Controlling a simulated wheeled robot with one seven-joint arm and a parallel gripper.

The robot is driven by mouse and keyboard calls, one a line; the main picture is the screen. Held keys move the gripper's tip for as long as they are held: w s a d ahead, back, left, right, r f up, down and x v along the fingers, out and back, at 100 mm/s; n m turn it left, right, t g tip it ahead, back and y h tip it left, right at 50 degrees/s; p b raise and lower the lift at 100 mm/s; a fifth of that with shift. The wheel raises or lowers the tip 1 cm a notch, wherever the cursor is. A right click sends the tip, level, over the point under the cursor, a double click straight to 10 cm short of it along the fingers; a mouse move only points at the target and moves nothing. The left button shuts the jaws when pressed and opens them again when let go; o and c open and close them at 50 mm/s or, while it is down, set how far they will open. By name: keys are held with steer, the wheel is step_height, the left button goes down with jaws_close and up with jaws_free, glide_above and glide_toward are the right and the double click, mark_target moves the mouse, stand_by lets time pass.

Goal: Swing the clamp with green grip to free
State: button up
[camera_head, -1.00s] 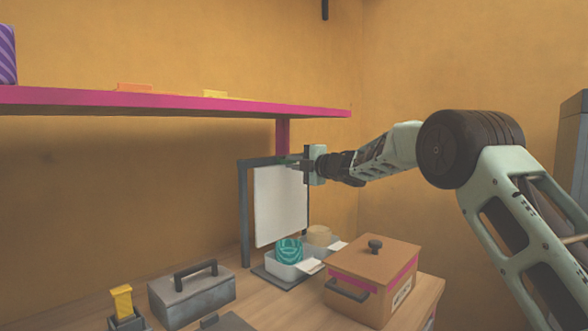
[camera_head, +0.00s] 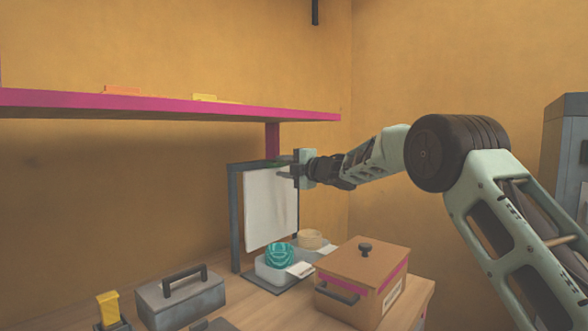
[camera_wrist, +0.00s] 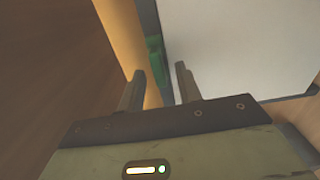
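The clamp's green grip (camera_head: 277,163) shows as a small green patch at the top bar of a dark grey frame (camera_head: 235,215) that holds a white panel (camera_head: 268,212). In the wrist view the green grip (camera_wrist: 155,52) lies just past my fingertips, beside the edge of the white panel (camera_wrist: 235,45). My gripper (camera_wrist: 160,72) is open, with a clear gap between its two fingers and nothing between them. In the head view my gripper (camera_head: 286,169) is at the top right of the panel and partly hides the clamp. The rest of the clamp is hard to make out.
A magenta shelf (camera_head: 170,106) runs above the frame. The air in front of the panel is clear.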

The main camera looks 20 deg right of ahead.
steer(key=b+v, duration=0.2)
steer(key=v, duration=1.5)
steer(key=shift+b, duration=0.35)
steer(key=shift+s+d, duration=0.1)
steer(key=shift+d, duration=0.05)
